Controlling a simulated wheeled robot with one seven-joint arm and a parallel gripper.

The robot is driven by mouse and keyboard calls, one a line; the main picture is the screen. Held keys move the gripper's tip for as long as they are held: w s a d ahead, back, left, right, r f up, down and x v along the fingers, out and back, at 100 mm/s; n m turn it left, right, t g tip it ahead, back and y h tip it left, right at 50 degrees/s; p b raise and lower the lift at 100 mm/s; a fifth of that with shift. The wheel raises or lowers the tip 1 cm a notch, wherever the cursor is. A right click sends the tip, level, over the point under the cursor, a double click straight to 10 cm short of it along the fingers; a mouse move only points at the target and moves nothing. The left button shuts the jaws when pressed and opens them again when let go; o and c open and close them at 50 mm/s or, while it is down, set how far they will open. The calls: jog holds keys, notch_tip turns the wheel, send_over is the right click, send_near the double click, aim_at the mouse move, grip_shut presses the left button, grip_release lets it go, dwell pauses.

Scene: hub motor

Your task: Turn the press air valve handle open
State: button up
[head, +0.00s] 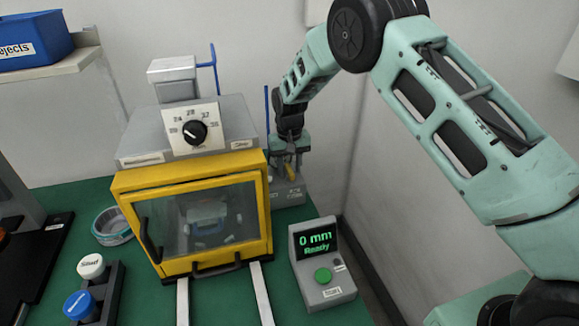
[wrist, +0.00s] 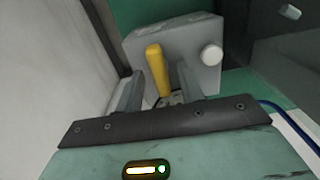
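The air valve is a grey block (wrist: 190,45) with a yellow handle (wrist: 156,68) and a round white knob to the handle's right in the wrist view. In the head view, the grey valve body (head: 288,194) stands behind and right of the yellow press, and the yellow handle (head: 291,173) is mostly hidden by my gripper. My gripper (wrist: 156,72) is open, with one finger on each side of the handle. Gaps show between the handle and both fingers. The handle's base is partly hidden.
The yellow-framed press (head: 194,181) with its closed clear door stands left of my gripper. A grey display box (head: 321,265) reading "0 mm Ready" is in front. A wall stands close on the right. A blue hose (wrist: 275,106) runs beside my gripper.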

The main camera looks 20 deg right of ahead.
aim_at(290, 168)
notch_tip(290, 168, up, 17)
jog(key=b, duration=0.3)
jog(key=shift+r, duration=0.2)
dwell(0.4)
jog(key=s+d+f+t, duration=0.1)
jog(key=s+d, duration=0.3)
jog(key=s, duration=0.6)
jog(key=s+d+f+t, duration=0.15)
jog(key=s+d, duration=0.25)
jog(key=s, duration=0.6)
jog(key=s+d+f, duration=0.2)
jog(key=s+d, duration=0.3)
jog(key=s, duration=0.5)
jog(key=s+a+r+n+g, duration=0.1)
jog(key=s+a+n, duration=0.3)
jog(key=a, duration=0.5)
jog(key=s+a+r+n+g, duration=0.1)
jog(key=s+a+n, duration=0.2)
jog(key=s+a, duration=0.5)
jog(key=shift+s+a+n+y, duration=0.3)
jog(key=shift+a+n, duration=0.1)
jog(key=shift+a, duration=0.35)
jog(key=shift+r+g, duration=0.1)
jog(key=shift+g, duration=0.15)
